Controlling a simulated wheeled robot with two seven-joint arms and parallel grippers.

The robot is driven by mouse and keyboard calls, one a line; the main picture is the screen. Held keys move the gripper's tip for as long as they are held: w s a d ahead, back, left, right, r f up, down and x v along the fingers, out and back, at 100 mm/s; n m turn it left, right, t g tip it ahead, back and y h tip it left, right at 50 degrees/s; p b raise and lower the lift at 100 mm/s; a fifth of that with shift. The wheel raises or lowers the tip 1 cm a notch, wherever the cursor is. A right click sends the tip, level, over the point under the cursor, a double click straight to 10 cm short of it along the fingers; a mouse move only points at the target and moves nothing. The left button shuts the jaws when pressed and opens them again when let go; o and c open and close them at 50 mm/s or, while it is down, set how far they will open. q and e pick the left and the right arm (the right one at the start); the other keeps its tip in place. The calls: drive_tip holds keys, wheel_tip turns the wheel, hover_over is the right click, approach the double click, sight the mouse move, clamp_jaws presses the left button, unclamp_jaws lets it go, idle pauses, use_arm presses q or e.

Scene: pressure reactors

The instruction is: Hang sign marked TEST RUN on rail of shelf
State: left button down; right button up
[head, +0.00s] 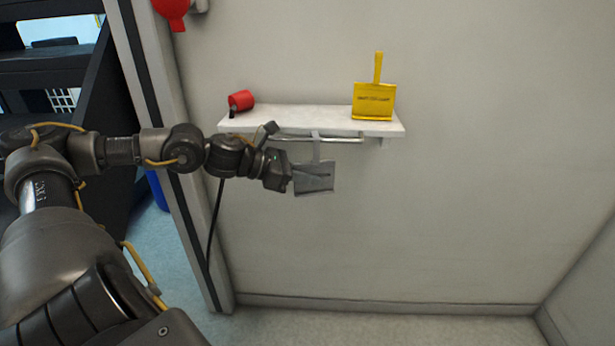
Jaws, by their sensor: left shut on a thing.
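A grey sign (314,178) with a tall narrow tab at its top is upright just below the shelf (300,119). Its lettering is too small to read, so I cannot tell whether it says TEST RUN. My left gripper (293,179) is shut on the sign's left edge. The rail (343,140) runs under the shelf's front. The top of the sign's tab overlaps the rail in this view; I cannot tell whether it is hooked over it or only in front. My right gripper is out of view.
A yellow sign (374,101) with a tall tab stands on the right of the shelf, its lettering unreadable. A red cylindrical object (241,100) lies on the shelf's left end. The wall and floor right of the shelf are clear. A door frame edge (168,130) is left.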

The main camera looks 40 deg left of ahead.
use_arm(q)
drive_tip(key=c, duration=1.5)
unclamp_jaws()
